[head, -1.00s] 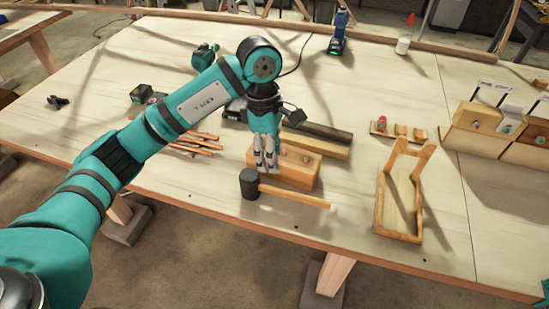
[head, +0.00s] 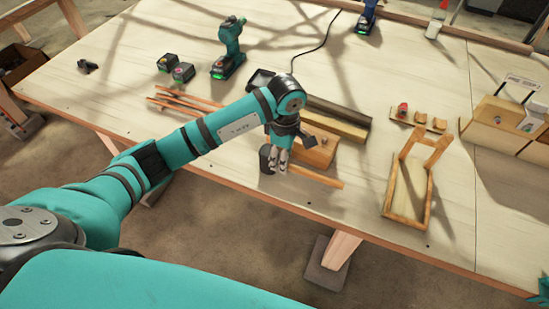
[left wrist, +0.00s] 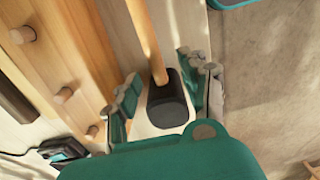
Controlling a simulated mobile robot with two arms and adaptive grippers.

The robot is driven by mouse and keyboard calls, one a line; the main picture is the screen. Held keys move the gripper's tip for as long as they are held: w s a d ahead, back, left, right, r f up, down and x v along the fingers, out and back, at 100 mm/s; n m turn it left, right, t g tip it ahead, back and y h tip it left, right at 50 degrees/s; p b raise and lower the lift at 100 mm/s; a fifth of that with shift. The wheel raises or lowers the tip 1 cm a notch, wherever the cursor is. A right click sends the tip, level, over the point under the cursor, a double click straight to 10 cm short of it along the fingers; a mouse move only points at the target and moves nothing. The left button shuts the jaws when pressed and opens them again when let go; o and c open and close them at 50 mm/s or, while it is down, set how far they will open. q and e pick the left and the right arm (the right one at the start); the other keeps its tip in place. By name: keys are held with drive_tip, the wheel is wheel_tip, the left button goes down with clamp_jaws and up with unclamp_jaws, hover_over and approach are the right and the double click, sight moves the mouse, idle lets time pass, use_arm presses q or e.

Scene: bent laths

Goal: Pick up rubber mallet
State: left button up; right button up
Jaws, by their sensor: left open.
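The rubber mallet has a black head (head: 265,157) and a wooden handle (head: 316,177). It lies near the front edge of the workbench, handle pointing right. My left gripper (head: 276,168) is open over the head end and partly covers it. In the left wrist view, the black head (left wrist: 168,105) sits between the two spread fingers of the gripper (left wrist: 162,88), and the handle (left wrist: 145,40) runs away toward the top. I cannot tell whether a finger touches the head. My right gripper is not in view.
A wooden block with pegs (head: 320,152) lies close behind the mallet; its pegs show in the left wrist view (left wrist: 62,95). Thin wooden strips (head: 178,103) lie to the left, a wooden frame (head: 391,214) to the right. A teal drill (head: 229,50) stands farther back.

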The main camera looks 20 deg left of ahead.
use_arm(q)
drive_tip(key=f, duration=0.1)
drive_tip(key=f+p, duration=0.1)
drive_tip(key=f, duration=0.1)
drive_tip(key=shift+w+d+f+p, duration=0.15)
drive_tip(key=shift+d+f+p, duration=0.05)
drive_tip(key=shift+f+p, duration=0.1)
drive_tip(key=shift+f, duration=0.35)
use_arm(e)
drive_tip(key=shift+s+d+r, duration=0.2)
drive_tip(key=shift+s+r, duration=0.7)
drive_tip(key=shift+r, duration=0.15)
use_arm(q)
drive_tip(key=shift+c, duration=0.2)
clamp_jaws()
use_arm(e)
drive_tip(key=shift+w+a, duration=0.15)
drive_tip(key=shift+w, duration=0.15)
